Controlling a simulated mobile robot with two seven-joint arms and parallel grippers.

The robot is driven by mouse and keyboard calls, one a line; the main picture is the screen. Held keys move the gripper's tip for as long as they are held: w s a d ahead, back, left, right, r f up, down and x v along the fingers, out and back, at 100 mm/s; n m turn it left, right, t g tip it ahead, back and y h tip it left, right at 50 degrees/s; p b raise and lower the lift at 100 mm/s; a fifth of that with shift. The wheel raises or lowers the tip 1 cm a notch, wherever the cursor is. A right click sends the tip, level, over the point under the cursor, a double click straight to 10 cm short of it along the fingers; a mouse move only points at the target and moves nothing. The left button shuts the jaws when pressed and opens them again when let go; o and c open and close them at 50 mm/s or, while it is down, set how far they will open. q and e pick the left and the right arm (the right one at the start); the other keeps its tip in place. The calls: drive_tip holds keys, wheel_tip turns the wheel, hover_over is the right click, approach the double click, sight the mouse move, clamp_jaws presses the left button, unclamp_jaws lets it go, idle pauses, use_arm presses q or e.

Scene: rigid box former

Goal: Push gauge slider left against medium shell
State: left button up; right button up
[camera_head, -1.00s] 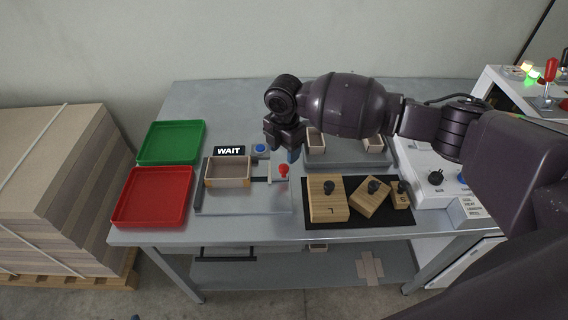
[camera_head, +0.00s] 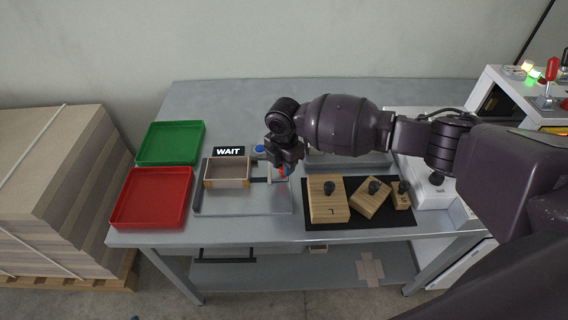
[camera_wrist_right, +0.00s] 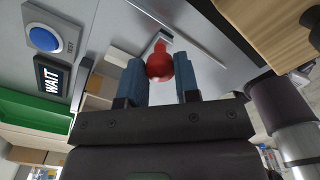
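The medium shell, an open wooden box (camera_head: 227,173), sits on the metal gauge plate (camera_head: 245,202). The gauge slider, a pale upright bar (camera_head: 268,174) with a red knob (camera_head: 283,171), is right of the shell, with a gap between them. My right gripper (camera_head: 284,168) is down at the knob and partly hides it. In the right wrist view the red knob (camera_wrist_right: 160,64) lies between the two blue fingertips of my right gripper (camera_wrist_right: 161,75), very close to both; whether they press on it is unclear. My left gripper is not in view.
A sign reading WAIT (camera_head: 229,151) and a blue button (camera_head: 259,149) stand behind the shell. Red (camera_head: 152,222) and green (camera_head: 170,162) trays are left. Several knobbed wooden blocks (camera_head: 327,205) lie on a black mat (camera_head: 380,222) at right. The rear left table is clear.

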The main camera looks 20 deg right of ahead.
clamp_jaws()
drive_tip(key=a, duration=0.2)
drive_tip(key=w+a, duration=0.1)
drive_tip(key=a, duration=0.2)
drive_tip(key=shift+w+a, duration=0.35)
drive_tip(key=shift+a, duration=0.05)
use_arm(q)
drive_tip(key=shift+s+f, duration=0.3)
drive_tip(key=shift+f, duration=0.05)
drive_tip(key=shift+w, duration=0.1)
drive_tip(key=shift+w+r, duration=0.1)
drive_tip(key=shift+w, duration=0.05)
use_arm(e)
drive_tip(key=o, duration=0.6)
unclamp_jaws()
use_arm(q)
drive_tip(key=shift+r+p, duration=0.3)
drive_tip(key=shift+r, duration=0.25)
use_arm(e)
wheel_tip(320, 180, up, 11)
